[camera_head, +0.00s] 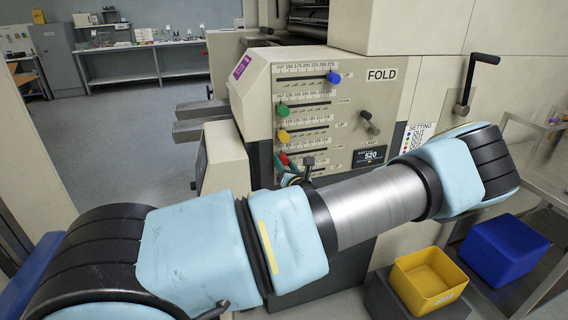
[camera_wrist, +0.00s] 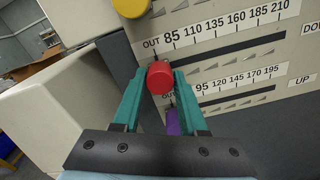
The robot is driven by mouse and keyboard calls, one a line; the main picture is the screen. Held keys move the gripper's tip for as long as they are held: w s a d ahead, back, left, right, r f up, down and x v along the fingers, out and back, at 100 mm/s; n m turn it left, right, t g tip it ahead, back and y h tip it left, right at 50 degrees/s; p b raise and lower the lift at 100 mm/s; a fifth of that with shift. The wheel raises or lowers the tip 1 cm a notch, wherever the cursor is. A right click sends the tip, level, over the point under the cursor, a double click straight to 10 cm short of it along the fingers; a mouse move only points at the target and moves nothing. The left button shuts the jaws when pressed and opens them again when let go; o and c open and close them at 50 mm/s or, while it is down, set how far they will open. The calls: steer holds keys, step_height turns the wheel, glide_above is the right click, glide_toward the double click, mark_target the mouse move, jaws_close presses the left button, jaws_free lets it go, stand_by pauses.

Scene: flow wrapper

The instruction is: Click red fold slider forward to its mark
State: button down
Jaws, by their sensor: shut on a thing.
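The red fold slider (camera_wrist: 160,78) is a round red knob at the left end of its slot, near the word OUT, in the wrist view. My gripper (camera_wrist: 157,82) has its two teal fingers on either side of the knob and is shut on it. In the head view the red knob (camera_head: 284,159) shows low at the left edge of the light FOLD panel (camera_head: 345,105). My gripper (camera_head: 290,172) is there too, mostly hidden behind my arm. The slider's mark cannot be made out.
A yellow knob (camera_head: 283,136), a green knob (camera_head: 282,110) and a blue knob (camera_head: 333,77) sit above the red one. A purple knob (camera_wrist: 173,122) is below, partly between my fingers. A crank handle (camera_head: 470,85) stands at the right. Yellow (camera_head: 430,283) and blue (camera_head: 503,250) bins are lower right.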

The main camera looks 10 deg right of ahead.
mark_target(304, 153)
steer(key=d, duration=0.5)
steer(key=w+d+b, duration=0.1)
steer(key=d, duration=0.2)
steer(key=shift+r, duration=0.1)
steer(key=c, duration=0.6)
jaws_free()
steer(key=shift+o, duration=0.2)
steer(key=shift+s, duration=0.1)
steer(key=shift+s+d+b, duration=0.15)
steer(key=shift+s+b, duration=0.15)
steer(key=shift+s, duration=0.05)
steer(key=s+d+b, duration=0.1)
steer(key=s+b, duration=0.1)
steer(key=s, duration=0.7)
steer(key=shift+s+b, duration=0.4)
steer(key=shift+d, duration=0.1)
